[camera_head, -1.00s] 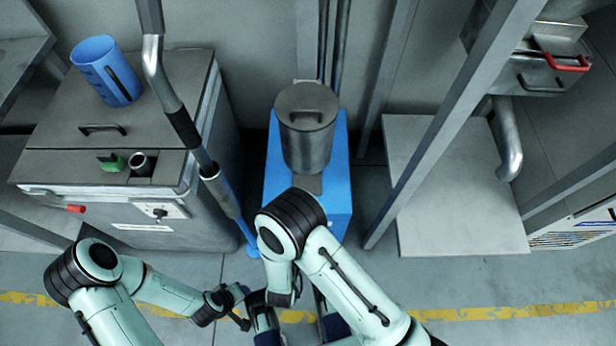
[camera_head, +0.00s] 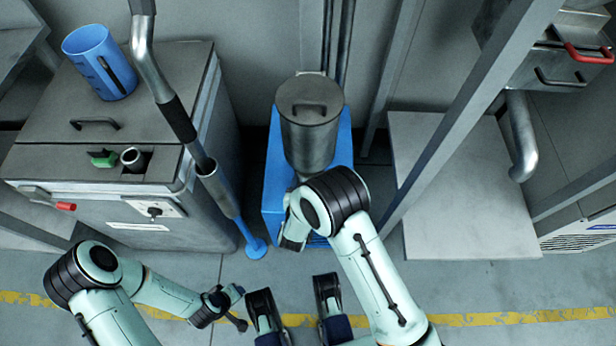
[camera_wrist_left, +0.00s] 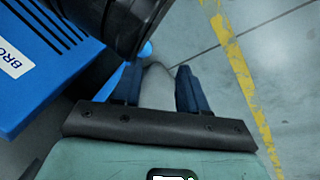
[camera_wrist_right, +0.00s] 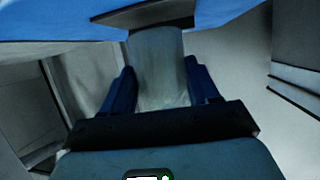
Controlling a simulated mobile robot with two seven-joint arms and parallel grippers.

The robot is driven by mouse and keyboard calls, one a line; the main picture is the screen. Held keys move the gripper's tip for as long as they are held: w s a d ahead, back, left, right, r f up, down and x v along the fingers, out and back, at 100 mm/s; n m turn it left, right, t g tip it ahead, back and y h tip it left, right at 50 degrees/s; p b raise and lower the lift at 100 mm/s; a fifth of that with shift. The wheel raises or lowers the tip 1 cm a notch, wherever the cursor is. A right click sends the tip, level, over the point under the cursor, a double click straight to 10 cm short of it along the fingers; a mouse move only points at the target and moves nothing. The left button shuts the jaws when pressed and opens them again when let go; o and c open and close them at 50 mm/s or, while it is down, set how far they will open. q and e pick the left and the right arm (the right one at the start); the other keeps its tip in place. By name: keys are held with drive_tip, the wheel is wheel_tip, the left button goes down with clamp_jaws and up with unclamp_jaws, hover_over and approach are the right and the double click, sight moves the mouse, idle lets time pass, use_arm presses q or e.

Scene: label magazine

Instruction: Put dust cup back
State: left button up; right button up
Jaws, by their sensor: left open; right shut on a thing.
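My right gripper (camera_head: 291,232) is at the front of the blue unit (camera_head: 275,190), partly hidden by my own arm. In the right wrist view, its two blue fingers (camera_wrist_right: 160,88) are shut on a pale grey, translucent cup (camera_wrist_right: 158,60), which I take as the dust cup. The cup's upper end lies at a dark plate (camera_wrist_right: 150,14) below a blue surface; I cannot tell whether they touch. In the head view the cup is hidden. My left gripper (camera_wrist_left: 158,82) is open, low over the floor. A pale shape shows between its fingers, unclear what.
A lidded metal canister (camera_head: 310,125) stands on the blue unit. A blue-footed pipe (camera_head: 220,190) stands left of it, beside a grey cabinet (camera_head: 110,215) with a blue cylinder (camera_head: 100,62) on top. A frame post (camera_head: 470,115) rises on the right. Floor in front is open.

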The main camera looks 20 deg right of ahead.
drive_tip(key=b+x, duration=0.1)
drive_tip(key=x, duration=0.2)
drive_tip(key=shift+f, duration=0.2)
use_arm(q)
drive_tip(key=s+f, duration=0.1)
drive_tip(key=s+f+g, duration=0.1)
drive_tip(key=shift+s+a+f, duration=0.2)
drive_tip(key=shift+s, duration=0.1)
drive_tip(key=shift+f, duration=0.1)
use_arm(e)
drive_tip(key=shift+f, duration=0.15)
drive_tip(key=o, duration=1.1)
use_arm(q)
drive_tip(key=shift+s, duration=0.15)
